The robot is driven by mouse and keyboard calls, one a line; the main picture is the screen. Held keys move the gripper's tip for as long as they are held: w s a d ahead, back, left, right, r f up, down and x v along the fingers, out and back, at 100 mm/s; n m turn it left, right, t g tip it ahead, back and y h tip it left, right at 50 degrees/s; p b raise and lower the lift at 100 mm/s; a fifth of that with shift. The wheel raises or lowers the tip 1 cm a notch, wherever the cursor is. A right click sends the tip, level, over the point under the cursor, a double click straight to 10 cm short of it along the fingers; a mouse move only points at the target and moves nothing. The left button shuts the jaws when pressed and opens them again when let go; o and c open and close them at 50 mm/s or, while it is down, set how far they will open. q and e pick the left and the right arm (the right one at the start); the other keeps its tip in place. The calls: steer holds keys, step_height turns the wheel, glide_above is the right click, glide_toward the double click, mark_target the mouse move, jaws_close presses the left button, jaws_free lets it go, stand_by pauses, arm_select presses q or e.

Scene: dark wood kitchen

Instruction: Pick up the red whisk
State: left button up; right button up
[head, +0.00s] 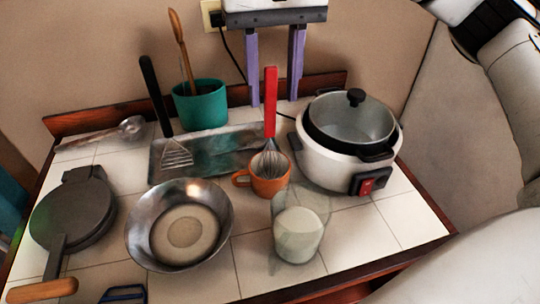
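The red whisk (270,102) stands nearly upright, its wire end down in an orange mug (268,182) on the white tiled counter. Its lower wires are hidden inside the mug. My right gripper (275,102) hangs from the top of the head view with its two purple fingers pointing down. The fingers are wide apart and empty, one on each side of the red handle in the picture. Neither finger touches the handle; I cannot tell whether they are level with it in depth. My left gripper is not in view.
A rice cooker (326,166) stands right of the mug, a glass of milk (300,225) in front. A metal bowl (150,225), a tray (215,155) with a spatula (160,100), and a teal pot (200,104) are left. The wall (120,50) is behind.

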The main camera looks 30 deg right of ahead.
glide_above(270, 138)
step_height(270, 138, down, 5)
steer(key=shift+f+p, duration=0.1)
steer(key=shift+p, duration=0.25)
jaws_close()
